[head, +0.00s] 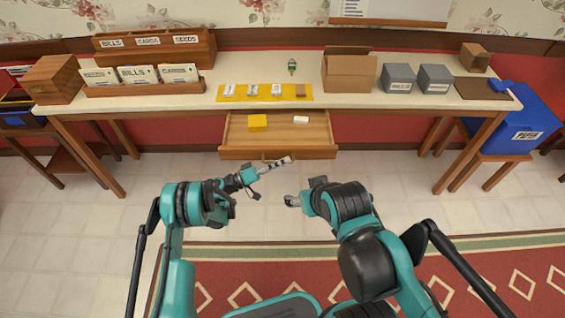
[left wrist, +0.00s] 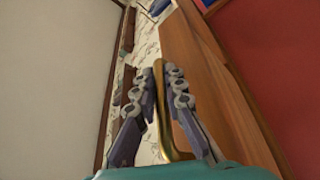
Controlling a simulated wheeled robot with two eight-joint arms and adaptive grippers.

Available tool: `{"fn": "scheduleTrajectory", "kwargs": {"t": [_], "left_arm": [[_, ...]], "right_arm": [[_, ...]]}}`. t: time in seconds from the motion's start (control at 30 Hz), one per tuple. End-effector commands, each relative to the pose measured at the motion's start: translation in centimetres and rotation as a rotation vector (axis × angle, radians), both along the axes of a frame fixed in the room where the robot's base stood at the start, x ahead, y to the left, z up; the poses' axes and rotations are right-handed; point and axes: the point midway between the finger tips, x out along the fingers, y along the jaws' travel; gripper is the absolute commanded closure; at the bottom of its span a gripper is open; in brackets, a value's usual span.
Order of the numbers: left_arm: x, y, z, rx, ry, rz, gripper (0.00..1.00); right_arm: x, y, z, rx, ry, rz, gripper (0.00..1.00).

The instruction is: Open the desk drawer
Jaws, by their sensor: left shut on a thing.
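The desk drawer (head: 305,154) under the middle of the desk stands pulled out, so its inside shows in the head view. A yellow block (head: 257,122) and a small white block (head: 301,119) lie in it. My left gripper (head: 284,162) is at the drawer's front. In the left wrist view its fingers (left wrist: 164,75) are shut on the curved brass handle (left wrist: 160,125), beside the wooden drawer front (left wrist: 208,85). My right gripper (head: 290,201) is in front of the drawer, apart from it; its finger gap is too small to tell.
The desk top (head: 200,102) holds file boxes, a yellow mat (head: 264,98), an open carton (head: 348,75) and grey boxes (head: 398,77). A blue bin (head: 515,125) stands on a stool at the right. The tiled floor (head: 390,190) before the desk is clear.

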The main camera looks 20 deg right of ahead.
Motion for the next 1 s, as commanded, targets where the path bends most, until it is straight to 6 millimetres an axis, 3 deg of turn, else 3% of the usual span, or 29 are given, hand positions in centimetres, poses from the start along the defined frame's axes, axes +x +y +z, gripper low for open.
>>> {"fn": "scheduleTrajectory", "kwargs": {"t": [0.4,0.43,0.5,0.83,1.0], "left_arm": [[0.0,0.0,0.1,-0.002,0.001,0.000,1.00],[0.0,0.0,0.1,-0.002,0.001,0.000,0.82],[0.0,0.0,0.1,-0.002,0.001,0.000,0.68],[0.0,0.2,0.0,-0.002,0.001,0.001,0.68],[0.0,2.5,-0.2,-0.001,0.001,0.004,0.68]], "right_arm": [[0.0,0.0,0.0,0.000,0.000,0.000,0.34],[0.0,0.0,0.0,0.000,0.000,0.000,0.34],[0.0,0.0,0.0,0.000,0.000,0.000,0.34],[0.0,0.0,0.0,0.000,0.000,0.000,0.34],[0.0,0.0,0.0,0.000,0.000,0.000,0.34]]}}
